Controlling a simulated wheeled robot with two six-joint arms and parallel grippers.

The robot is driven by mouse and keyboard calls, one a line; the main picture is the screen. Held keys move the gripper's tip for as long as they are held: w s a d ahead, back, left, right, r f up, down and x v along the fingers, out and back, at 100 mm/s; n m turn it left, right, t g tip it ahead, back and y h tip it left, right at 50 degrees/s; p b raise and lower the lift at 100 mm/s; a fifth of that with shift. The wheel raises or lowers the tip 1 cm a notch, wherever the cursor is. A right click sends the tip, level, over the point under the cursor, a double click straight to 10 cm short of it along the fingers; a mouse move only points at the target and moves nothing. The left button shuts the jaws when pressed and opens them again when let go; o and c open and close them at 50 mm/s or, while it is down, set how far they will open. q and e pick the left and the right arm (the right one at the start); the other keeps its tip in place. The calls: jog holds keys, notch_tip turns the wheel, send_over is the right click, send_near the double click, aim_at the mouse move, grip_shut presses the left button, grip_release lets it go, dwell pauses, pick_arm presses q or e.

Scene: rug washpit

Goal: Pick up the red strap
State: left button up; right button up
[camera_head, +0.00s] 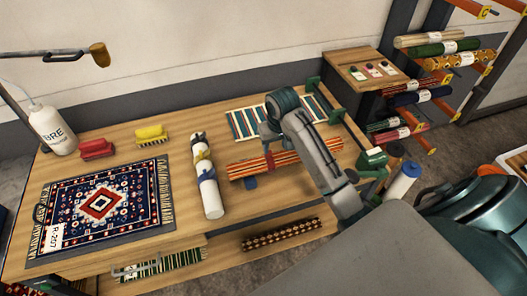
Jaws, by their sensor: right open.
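A red strap (269,161) wraps around an orange-striped roll (300,157) lying on the wooden table (180,228). My right arm reaches in from the right over the roll. My right gripper (268,134) is open, pointing down just behind and above the strap; its fingers are small and partly hidden, and I cannot tell whether they touch the strap. A pale roll to the left carries a yellow strap (201,157) and a blue strap (208,175). My left gripper is not in view.
A patterned rug (75,212) lies at left, with a red brush (97,149), a yellow brush (151,135) and a white bottle (53,130) behind it. A striped mat (240,123) lies behind the striped roll. A rack holds rolls (440,47) at right.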

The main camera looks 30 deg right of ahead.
notch_tip(320, 180, up, 3)
jog(key=w, duration=0.2)
jog(key=b, duration=0.3)
send_over(269, 159)
jog(key=shift+m, duration=0.3)
jog(key=f, duration=0.3)
jog(key=d+f, duration=0.1)
jog(key=f, duration=0.1)
jog(key=shift+s, duration=0.1)
jog(key=shift+a+f+p, duration=0.15)
jog(key=shift+f+p, duration=0.05)
jog(key=shift+p, duration=0.15)
jog(key=f+p, duration=0.1)
jog(key=f, duration=0.1)
jog(key=f+p, duration=0.1)
jog(key=f, duration=0.1)
jog(key=shift+w+a+p, duration=0.15)
jog(key=shift+w+p, duration=0.15)
jog(key=shift+w, duration=0.05)
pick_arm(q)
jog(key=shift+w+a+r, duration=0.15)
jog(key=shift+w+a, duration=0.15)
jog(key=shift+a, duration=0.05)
pick_arm(e)
jog(key=shift+w+f, duration=0.15)
jog(key=shift+f, duration=0.25)
grip_shut()
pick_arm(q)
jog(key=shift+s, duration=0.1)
